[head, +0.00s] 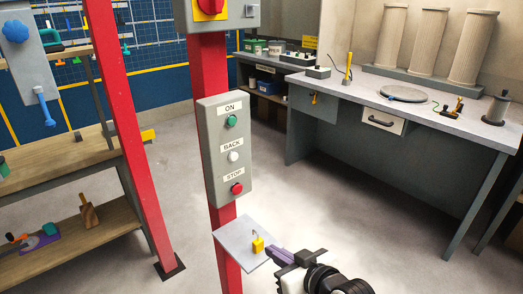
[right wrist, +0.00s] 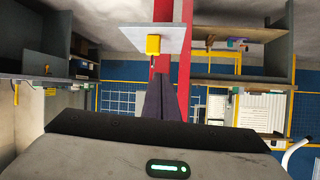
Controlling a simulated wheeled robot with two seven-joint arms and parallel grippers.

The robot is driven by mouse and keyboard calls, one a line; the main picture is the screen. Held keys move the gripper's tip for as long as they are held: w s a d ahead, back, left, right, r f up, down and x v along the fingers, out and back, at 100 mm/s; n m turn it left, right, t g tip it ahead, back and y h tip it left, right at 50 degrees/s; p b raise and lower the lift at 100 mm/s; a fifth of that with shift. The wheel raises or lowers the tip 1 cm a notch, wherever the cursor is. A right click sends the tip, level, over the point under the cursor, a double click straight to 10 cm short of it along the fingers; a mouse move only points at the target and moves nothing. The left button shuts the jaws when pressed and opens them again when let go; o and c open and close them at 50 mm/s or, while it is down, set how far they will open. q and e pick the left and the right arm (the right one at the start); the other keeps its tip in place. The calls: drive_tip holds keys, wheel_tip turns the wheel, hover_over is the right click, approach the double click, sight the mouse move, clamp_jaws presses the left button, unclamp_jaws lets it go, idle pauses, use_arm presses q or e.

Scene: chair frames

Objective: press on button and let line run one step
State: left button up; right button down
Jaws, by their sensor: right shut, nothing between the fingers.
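A grey button box (head: 224,152) is fixed to a red post. It has a green ON button (head: 231,121), a white BACK button (head: 233,156) and a red STOP button (head: 237,188), each under its label. My right gripper (head: 270,252) is shut and empty, below and to the right of the box, apart from the buttons. My left gripper is not in view.
A second red post (head: 125,130) stands left of the button box. A box with a red knob (head: 209,6) is above it. A wooden shelf bench (head: 60,165) is at left, a grey workbench (head: 440,128) at right. Floor between is clear.

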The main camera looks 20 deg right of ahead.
drive_tip(key=w+r+t+y+b, duration=0.1)
drive_tip(key=w+r, duration=0.2)
drive_tip(key=r, duration=0.4)
drive_tip(key=w+r+t+b, duration=0.1)
drive_tip(key=w+r, duration=0.3)
drive_tip(key=r, duration=0.2)
drive_tip(key=n+t+y+b, duration=0.1)
drive_tip(key=n+t+y, duration=0.1)
drive_tip(key=t, duration=0.1)
approach(233, 122)
drive_tip(key=x, duration=0.5)
drive_tip(key=shift+w+a+b, duration=0.1)
drive_tip(key=shift+w+b, duration=0.2)
drive_tip(key=shift+w, duration=0.1)
